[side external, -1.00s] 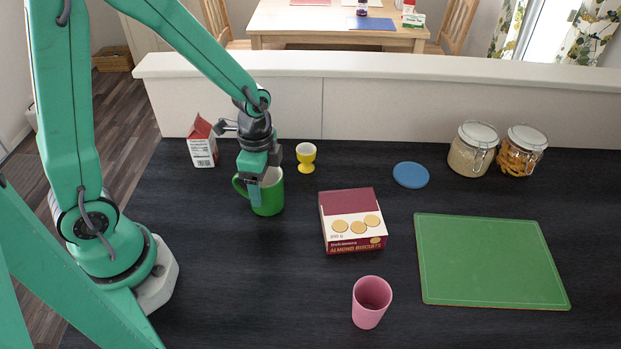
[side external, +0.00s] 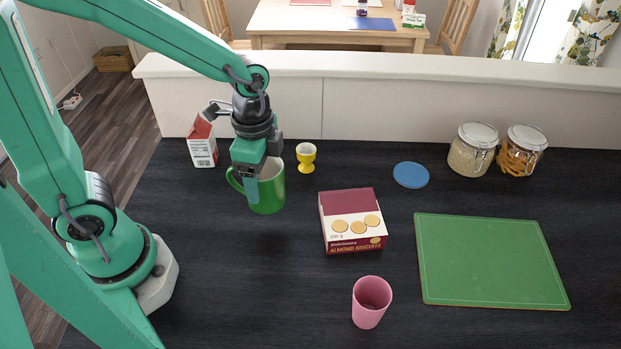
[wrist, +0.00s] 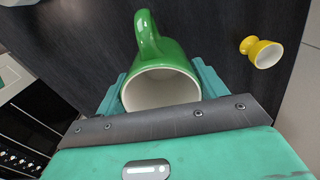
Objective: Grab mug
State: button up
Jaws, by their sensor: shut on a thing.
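The green mug (side external: 269,194) with a white inside is upright near the left of the dark counter, its handle toward the left in the side view. My gripper (side external: 257,188) reaches down on it from above, with one finger in front of its wall and the other hidden. In the wrist view the mug (wrist: 160,75) sits between the two teal fingers of my gripper (wrist: 161,88), which are shut on its body. Its handle points up in that view. Whether its base touches the counter is hard to tell.
A yellow egg cup (side external: 306,157) stands close right of the mug. A red-and-white carton (side external: 202,147) is behind left. A biscuit box (side external: 352,222), pink cup (side external: 371,301), blue disc (side external: 411,175), green board (side external: 490,260) and two jars (side external: 473,150) lie further right.

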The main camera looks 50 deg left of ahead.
jog(key=s+d+r, duration=0.3)
jog(key=d, duration=0.2)
jog(key=shift+s+r, duration=0.2)
jog(key=shift+r, duration=0.1)
dwell(0.5)
